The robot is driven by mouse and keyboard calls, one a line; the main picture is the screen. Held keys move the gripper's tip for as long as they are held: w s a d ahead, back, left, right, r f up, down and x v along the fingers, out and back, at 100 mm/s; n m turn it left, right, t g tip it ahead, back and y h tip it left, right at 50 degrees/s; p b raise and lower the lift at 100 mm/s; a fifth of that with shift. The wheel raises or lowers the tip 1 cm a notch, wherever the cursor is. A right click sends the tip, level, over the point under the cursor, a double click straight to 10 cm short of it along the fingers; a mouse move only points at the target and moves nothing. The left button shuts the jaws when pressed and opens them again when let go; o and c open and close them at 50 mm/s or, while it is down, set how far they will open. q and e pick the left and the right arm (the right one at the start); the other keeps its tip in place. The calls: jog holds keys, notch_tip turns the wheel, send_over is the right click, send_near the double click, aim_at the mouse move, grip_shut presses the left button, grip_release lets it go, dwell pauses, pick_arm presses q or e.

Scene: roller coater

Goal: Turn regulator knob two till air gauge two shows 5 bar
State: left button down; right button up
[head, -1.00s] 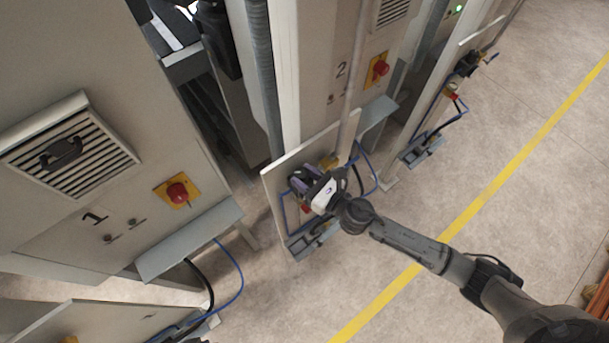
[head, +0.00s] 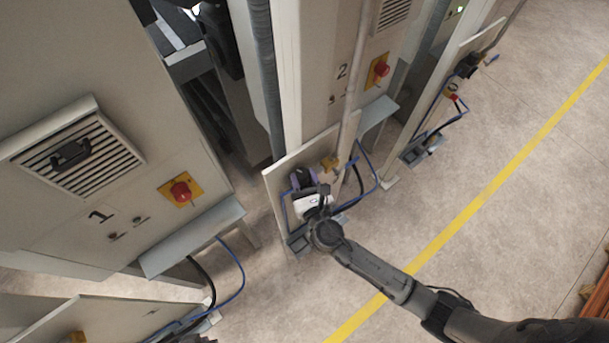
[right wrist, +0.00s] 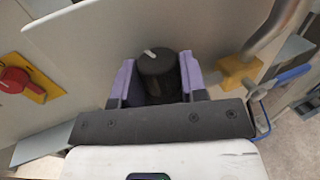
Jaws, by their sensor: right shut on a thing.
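Regulator knob two is a black round knob with a light mark on top (right wrist: 155,65), seen in the right wrist view. It sits between the two purple fingers of my right gripper (right wrist: 153,84), which is shut on it. In the head view my right gripper (head: 303,182) is at the small panel (head: 275,190) beside cabinet 2 and hides the knob. Air gauge two cannot be made out, so its reading does not show. My left gripper is not in view.
Cabinet 2 has a red switch on a yellow plate (head: 379,70). A vertical pipe (head: 353,100) and blue hoses (head: 368,170) run close to the gripper. Cabinet 1 (head: 100,216) stands at left.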

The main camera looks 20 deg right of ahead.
jog(key=shift+a+m+g+h, duration=0.15)
jog(key=shift+m+g+h, duration=0.25)
jog(key=shift+m+h, duration=1.25)
jog(key=shift+h, duration=0.65)
jog(key=o, duration=0.8)
jog(key=shift+o, duration=0.6)
jog(key=shift+f, duration=0.1)
jog(key=shift+n, duration=0.25)
